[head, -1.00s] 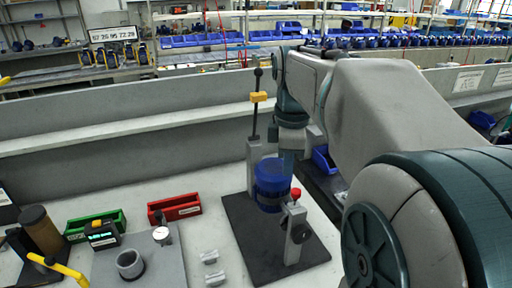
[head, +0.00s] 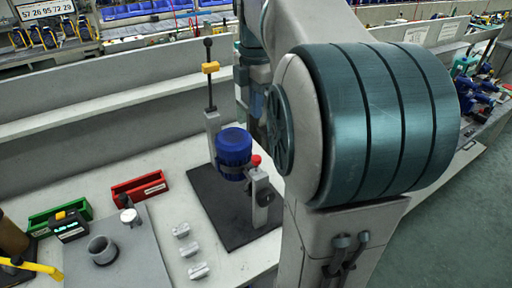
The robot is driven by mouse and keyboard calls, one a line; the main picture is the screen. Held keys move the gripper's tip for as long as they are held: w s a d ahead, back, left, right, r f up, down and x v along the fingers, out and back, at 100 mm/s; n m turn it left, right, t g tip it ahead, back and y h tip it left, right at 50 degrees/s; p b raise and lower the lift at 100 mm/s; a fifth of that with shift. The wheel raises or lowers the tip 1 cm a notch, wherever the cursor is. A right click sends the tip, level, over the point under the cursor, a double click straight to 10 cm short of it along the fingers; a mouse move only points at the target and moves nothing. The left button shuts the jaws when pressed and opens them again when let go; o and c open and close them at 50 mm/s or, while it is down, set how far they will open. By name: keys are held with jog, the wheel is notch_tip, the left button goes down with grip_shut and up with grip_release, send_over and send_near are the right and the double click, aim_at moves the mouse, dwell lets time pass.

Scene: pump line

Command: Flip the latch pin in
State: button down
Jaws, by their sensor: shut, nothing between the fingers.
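A blue cylindrical pump body (head: 234,146) stands upright in a dark clamp on the black base plate (head: 213,204). A grey post (head: 261,195) with a red knob (head: 256,160) and a dark round part stands at its right; I cannot tell for sure which part is the latch pin. Behind the pump rises a dark rod with a black ball top and a yellow block (head: 210,67), on a grey post (head: 213,128). My gripper's fingers do not show.
Several small metal blocks (head: 190,249) lie left of the plate. Further left are a red bin (head: 140,188), a green bin (head: 42,222), and a grey board (head: 135,262) with a grey cup (head: 102,250). A low wall (head: 90,115) runs behind the bench.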

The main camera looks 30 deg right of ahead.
aim_at(257, 159)
notch_tip(257, 159, down, 12)
jog(key=shift+f+p, duration=0.2)
jog(key=shift+p, duration=0.3)
jog(key=shift+f+b, duration=0.85)
jog(key=shift+f, duration=0.3)
jog(key=shift+s, duration=0.15)
jog(key=shift+r+p, duration=0.55)
jog(key=shift+p, duration=0.05)
notch_tip(257, 159, up, 14)
jog(key=p, duration=0.1)
jog(key=shift+f, duration=0.25)
jog(key=shift+a, duration=0.1)
